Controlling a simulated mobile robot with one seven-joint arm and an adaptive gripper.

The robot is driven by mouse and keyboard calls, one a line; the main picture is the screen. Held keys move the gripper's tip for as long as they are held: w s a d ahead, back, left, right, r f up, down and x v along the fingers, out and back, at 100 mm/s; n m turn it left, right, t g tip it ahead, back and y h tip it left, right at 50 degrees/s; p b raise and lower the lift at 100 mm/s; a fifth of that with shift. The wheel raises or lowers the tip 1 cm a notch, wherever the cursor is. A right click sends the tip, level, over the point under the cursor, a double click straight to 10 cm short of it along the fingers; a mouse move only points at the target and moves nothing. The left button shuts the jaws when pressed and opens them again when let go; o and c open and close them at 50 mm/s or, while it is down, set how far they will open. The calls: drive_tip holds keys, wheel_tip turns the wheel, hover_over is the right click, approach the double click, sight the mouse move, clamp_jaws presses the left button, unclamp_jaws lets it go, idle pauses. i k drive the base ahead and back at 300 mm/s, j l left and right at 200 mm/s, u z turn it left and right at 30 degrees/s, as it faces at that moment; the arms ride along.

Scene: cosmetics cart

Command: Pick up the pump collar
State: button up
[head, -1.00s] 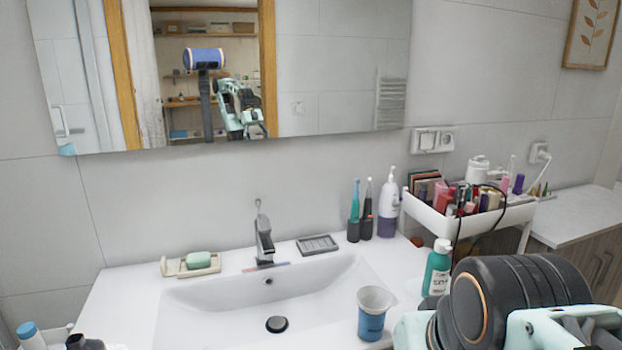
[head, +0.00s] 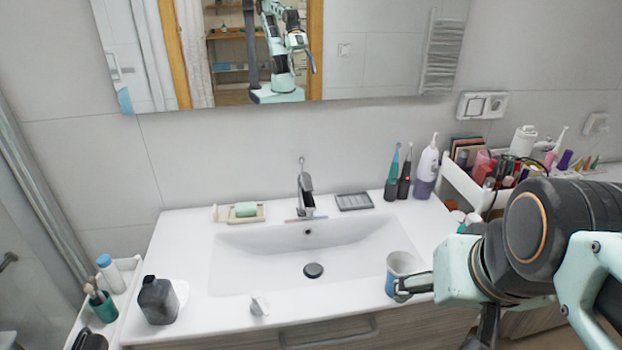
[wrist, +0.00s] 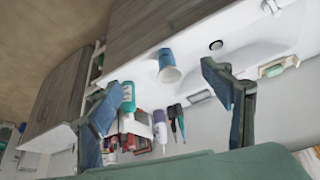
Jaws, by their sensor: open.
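A small white piece (head: 260,306), which looks like the pump collar, lies near the front edge of the white washbasin top, left of the basin's middle. A dark pump-less bottle (head: 158,300) stands to its left. A small pale thing at the top edge of the wrist view (wrist: 268,6) may be the same piece; it is too small to tell. My gripper (head: 440,308) is open and empty at the right front of the basin, well right of the white piece. In the wrist view its two fingers (wrist: 160,76) are spread wide, with the blue-and-white cup beyond them.
The cup (head: 403,272) stands on the right side of the basin, close to one finger in the head view. A faucet (head: 305,195) and soap dish (head: 222,214) are at the back. A cart (head: 462,188) is at right; a bottle tray (head: 122,305) is at left.

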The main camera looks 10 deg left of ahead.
sight(255, 310)
drive_tip(key=u, duration=1.85)
drive_tip(key=i+l+z, duration=0.1)
drive_tip(key=l+z, duration=0.15)
drive_tip(key=l, duration=0.25)
drive_tip(key=k, duration=0.4)
drive_tip(key=i+j+z, duration=0.2)
drive_tip(key=i+j, duration=0.2)
drive_tip(key=j, duration=0.15)
